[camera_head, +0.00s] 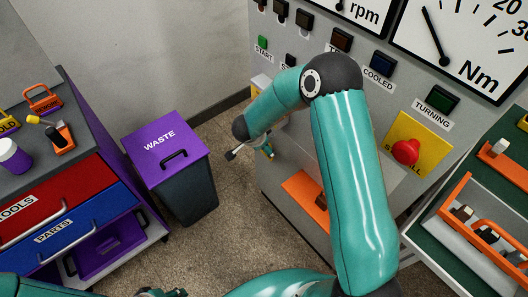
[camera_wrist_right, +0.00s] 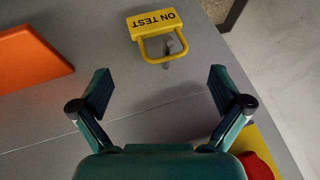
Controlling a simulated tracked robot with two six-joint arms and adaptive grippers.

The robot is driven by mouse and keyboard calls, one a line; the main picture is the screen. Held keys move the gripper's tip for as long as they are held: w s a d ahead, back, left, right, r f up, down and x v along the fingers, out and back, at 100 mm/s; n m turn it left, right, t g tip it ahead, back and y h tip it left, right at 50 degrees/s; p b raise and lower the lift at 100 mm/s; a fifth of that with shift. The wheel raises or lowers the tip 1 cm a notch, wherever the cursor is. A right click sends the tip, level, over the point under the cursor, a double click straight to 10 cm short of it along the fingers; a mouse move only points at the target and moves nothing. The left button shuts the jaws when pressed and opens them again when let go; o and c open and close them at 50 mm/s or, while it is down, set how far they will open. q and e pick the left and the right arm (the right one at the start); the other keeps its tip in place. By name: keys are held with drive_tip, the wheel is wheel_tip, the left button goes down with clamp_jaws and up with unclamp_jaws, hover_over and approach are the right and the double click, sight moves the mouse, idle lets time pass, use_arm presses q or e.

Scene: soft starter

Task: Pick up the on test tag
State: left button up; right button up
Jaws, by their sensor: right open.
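The yellow on test tag (camera_wrist_right: 154,20) has a square loop and black lettering that reads upside down in the right wrist view. Its loop lies over a small grey peg or hook on the grey panel, toward my jaws. My right gripper (camera_wrist_right: 160,90) is open and empty, its fingers spread wide on either side of the line to the tag, short of it. In the head view my right arm reaches to the panel and its gripper is mostly hidden behind the wrist. Only a small dark and teal part, perhaps my left gripper (camera_head: 160,293), shows at the bottom edge.
A red stop button (camera_head: 405,151) on a yellow plate sits right of my arm. An orange plate (camera_wrist_right: 30,58) is on the panel left of the tag. A purple-lidded waste bin (camera_head: 165,150) stands left. An orange rack (camera_head: 460,200) is at right.

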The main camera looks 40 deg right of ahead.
drive_tip(key=x, duration=0.8)
drive_tip(key=shift+d+f, duration=0.35)
drive_tip(key=c, duration=0.8)
